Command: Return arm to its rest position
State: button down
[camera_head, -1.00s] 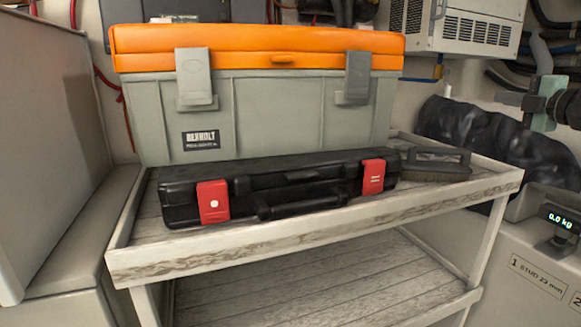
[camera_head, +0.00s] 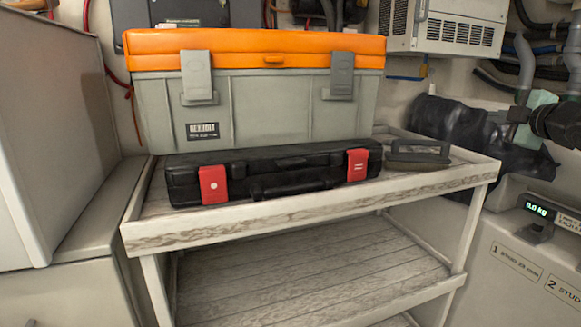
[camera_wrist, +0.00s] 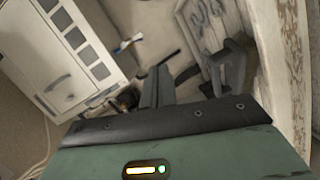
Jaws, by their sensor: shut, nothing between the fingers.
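My gripper (camera_wrist: 157,85) shows in the wrist view beyond a black bar and a green housing with a lit indicator. Its fingers are together with nothing between them. In the head view, part of my arm, pale green and black, reaches in at the right edge, in front of a black bundle (camera_head: 437,117). The fingertips are not clear there. The arm is to the right of the shelf unit (camera_head: 300,229) and above the scale display.
A grey toolbox with orange lid (camera_head: 262,105) and a black case with red latches (camera_head: 280,175) stand on the shelf unit. A brush (camera_head: 418,157) lies to their right. A vented white unit (camera_head: 455,25) hangs behind. A small scale display (camera_head: 536,210) reads zero.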

jog(key=s+a+f+m+g+h, duration=0.25)
jog(key=s+a+f+m, duration=0.2)
jog(key=f, duration=0.25)
jog(key=s+a+f+m+g+h, duration=0.1)
jog(key=s+a+f+m+g, duration=0.25)
jog(key=s+f+m, duration=0.35)
jog(key=s+a+f+m+g+y, duration=0.1)
jog(key=s+a+f+m+g, duration=0.1)
jog(key=s+a+f+g, duration=0.45)
jog(key=s+a+f+m+g+y, duration=0.15)
jog(key=s+f, duration=0.25)
jog(key=s, duration=0.6)
jog(key=s+a+r+n+g, duration=0.1)
jog(key=s+a+n, duration=0.2)
jog(key=s+a, duration=0.45)
jog(key=s+a+r+n+g, duration=0.1)
jog(key=s+a+n, duration=0.3)
jog(key=a, duration=0.6)
notch_tip(320, 180, up, 18)
jog(key=s+p, duration=0.2)
jog(key=p, duration=1.6)
jog(key=shift+r+g+p, duration=0.2)
jog(key=shift+g+p, duration=0.1)
jog(key=shift+a, duration=0.1)
